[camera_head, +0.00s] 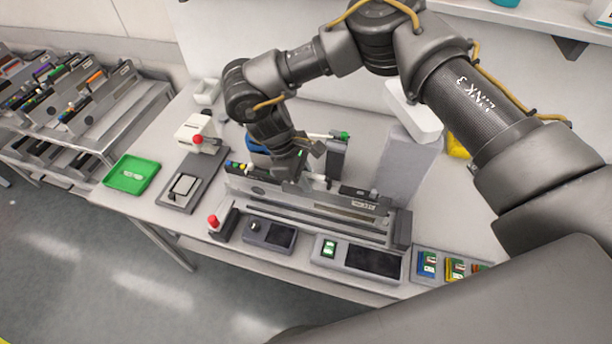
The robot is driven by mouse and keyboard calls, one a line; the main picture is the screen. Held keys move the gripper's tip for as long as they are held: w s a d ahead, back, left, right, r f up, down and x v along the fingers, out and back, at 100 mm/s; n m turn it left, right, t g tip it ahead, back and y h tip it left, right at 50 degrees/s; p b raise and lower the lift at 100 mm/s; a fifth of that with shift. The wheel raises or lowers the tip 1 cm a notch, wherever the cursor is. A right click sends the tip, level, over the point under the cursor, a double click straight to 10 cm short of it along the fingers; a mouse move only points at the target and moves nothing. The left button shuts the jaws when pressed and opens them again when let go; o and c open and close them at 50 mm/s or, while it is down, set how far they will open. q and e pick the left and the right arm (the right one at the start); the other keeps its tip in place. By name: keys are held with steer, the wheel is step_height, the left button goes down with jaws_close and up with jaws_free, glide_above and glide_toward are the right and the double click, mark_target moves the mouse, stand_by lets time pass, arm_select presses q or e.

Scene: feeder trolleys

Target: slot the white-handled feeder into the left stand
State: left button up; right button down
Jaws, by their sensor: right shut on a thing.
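My right arm reaches in from the right and over the table. Its gripper (297,176) points down at the middle of the table and is shut on a long grey feeder (345,203). The feeder lies lengthwise along a grey railed stand (330,228), at or just above it; I cannot tell whether it is seated. Coloured parts show at its left end and a label at its right end. The fingers and wrist hide part of it, and its handle colour is not clear. My left gripper is not in view.
A green tray (132,174) is at the left edge. A grey upright block (405,165) stands right of the gripper. Trolleys with feeders (95,90) stand far left.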

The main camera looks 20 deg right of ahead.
mark_target(319, 187)
steer(key=shift+f+b, duration=0.45)
steer(key=shift+f, duration=0.4)
stand_by(1.1)
steer(key=shift+s+d+p, duration=0.45)
steer(key=shift+d+p, duration=0.05)
steer(key=shift+d, duration=0.2)
steer(key=shift+s+d+p, duration=0.4)
steer(key=shift+d+p, duration=0.05)
steer(key=shift+d, duration=0.25)
stand_by(0.4)
steer(key=c, duration=1.2)
jaws_free()
steer(key=shift+o, duration=0.2)
steer(key=shift+w+a+r, duration=0.1)
steer(key=shift+a+r, duration=0.1)
steer(key=shift+r, duration=0.2)
steer(key=b+v, duration=0.3)
steer(key=v, duration=0.5)
steer(key=shift+a+r, duration=0.2)
steer(key=shift+r, duration=0.15)
steer(key=shift+w+a+r, duration=0.1)
steer(key=shift+a+r, duration=0.05)
steer(key=shift+r, duration=0.4)
